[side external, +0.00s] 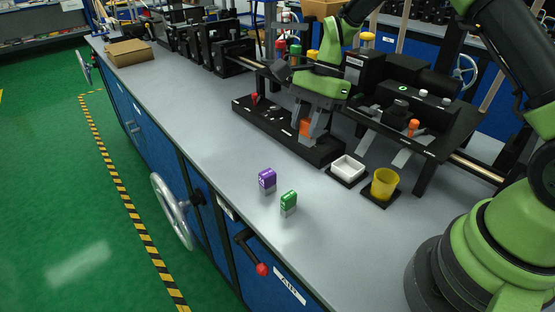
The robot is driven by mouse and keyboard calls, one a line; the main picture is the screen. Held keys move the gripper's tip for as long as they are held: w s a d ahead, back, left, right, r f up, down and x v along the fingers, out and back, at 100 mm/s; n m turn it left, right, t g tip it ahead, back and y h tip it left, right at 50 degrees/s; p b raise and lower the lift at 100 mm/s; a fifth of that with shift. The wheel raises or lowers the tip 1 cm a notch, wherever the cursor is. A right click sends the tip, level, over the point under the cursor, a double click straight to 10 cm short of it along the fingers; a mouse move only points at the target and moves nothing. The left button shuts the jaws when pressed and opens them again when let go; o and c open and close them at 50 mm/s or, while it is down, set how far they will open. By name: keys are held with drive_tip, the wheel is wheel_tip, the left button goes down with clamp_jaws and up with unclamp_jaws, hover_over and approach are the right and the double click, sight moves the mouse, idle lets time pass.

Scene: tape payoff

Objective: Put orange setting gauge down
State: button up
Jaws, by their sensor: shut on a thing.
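My gripper (316,122) points down over the black rack (265,122) near the middle of the bench. It is shut on the orange setting gauge (305,127), which shows as a small orange block between and behind the fingers. The gauge is at or just above the right part of the rack. I cannot tell whether it touches the rack, because the fingers hide part of it. A purple gauge (267,180) and a green gauge (289,201) stand upright on the bench in front of the rack.
A white tray (348,168) and a yellow cup (384,184) sit on black pads right of the rack. A black machine with an orange knob (413,125) stands behind them. A red-tipped lever (262,269) sticks out at the front. Bench left of the rack is clear.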

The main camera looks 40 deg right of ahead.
drive_tip(key=shift+w+f+m, duration=0.25)
drive_tip(key=shift+m, duration=0.25)
wheel_tip(320, 180, down, 10)
drive_tip(key=shift+d+r, duration=0.1)
drive_tip(key=o, duration=1)
drive_tip(key=shift+c, duration=0.2)
